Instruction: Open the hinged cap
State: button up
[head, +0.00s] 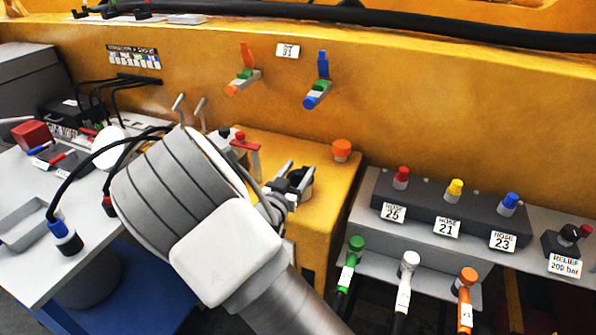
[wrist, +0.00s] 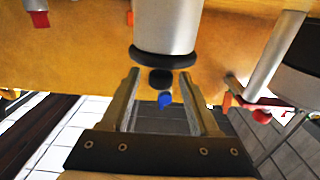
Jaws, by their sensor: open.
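My gripper (head: 283,186) is open over the yellow block (head: 318,222) in the head view. A dark round fitting (head: 301,182) is right at its fingers. In the wrist view, a silver cylinder (wrist: 167,25) with a black collar (wrist: 164,60) stands just beyond the fingertips of my gripper (wrist: 159,76). A small black knob and a blue tip (wrist: 165,101) show between the fingers. I cannot tell whether the fingers touch anything. No part is clearly recognisable as the hinged cap; my arm and gripper hide part of this area.
A red-handled valve (head: 245,146) stands left of my gripper. An orange knob (head: 341,149) is behind it on the block. A dark hose rack (head: 450,212) with coloured caps is at right. A grey table (head: 28,278) with tools and cables is at left.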

jog(key=shift+c, duration=0.2)
grip_shut()
dwell(1.2)
